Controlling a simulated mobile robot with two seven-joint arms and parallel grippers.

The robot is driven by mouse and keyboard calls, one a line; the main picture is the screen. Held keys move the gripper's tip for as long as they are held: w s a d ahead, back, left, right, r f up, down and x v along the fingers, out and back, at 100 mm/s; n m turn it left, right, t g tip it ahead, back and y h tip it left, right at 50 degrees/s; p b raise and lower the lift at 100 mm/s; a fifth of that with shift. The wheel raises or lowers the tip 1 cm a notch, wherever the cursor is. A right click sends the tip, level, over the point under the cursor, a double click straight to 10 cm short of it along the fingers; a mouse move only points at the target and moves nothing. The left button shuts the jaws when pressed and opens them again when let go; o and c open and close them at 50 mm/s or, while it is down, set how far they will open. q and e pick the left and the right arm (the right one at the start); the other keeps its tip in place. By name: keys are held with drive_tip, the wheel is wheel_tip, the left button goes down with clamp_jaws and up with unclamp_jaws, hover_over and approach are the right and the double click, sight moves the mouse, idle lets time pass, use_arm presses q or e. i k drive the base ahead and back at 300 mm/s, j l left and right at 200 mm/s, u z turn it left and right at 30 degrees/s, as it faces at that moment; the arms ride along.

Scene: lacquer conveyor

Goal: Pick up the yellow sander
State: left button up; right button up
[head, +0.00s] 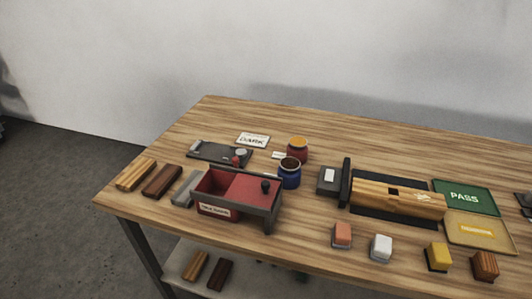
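The yellow sander (438,255) is a small yellow block on a dark base. It stands near the front edge of the wooden table, right of centre. A white block (381,246) of similar shape is to its left, and an orange-pink one (342,233) is further left. A brown wooden block (485,265) is to its right. Nothing touches the yellow sander and nothing covers it. Neither of my grippers is in view.
Behind the sander are a long wooden piece (400,197), a green PASS tray (466,196) and a tan tray (480,230). A red box (215,209) and two jars, blue (289,178) and red (298,153), stand left. The table's front edge (330,262) is close.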

sight(438, 259)
drive_tip(key=i+j+z, duration=0.15)
drive_tip(key=j, duration=0.15)
drive_tip(key=i+j+z, duration=0.15)
drive_tip(key=j, duration=0.15)
drive_tip(key=j+z, duration=0.2)
drive_tip(key=l+z, duration=0.35)
drive_tip(key=k+l+z, duration=0.1)
drive_tip(key=z, duration=0.2)
drive_tip(key=l+z, duration=0.35)
drive_tip(key=i+l, duration=0.15)
drive_tip(key=l, duration=0.15)
drive_tip(key=i+l, duration=0.15)
drive_tip(key=l, duration=0.15)
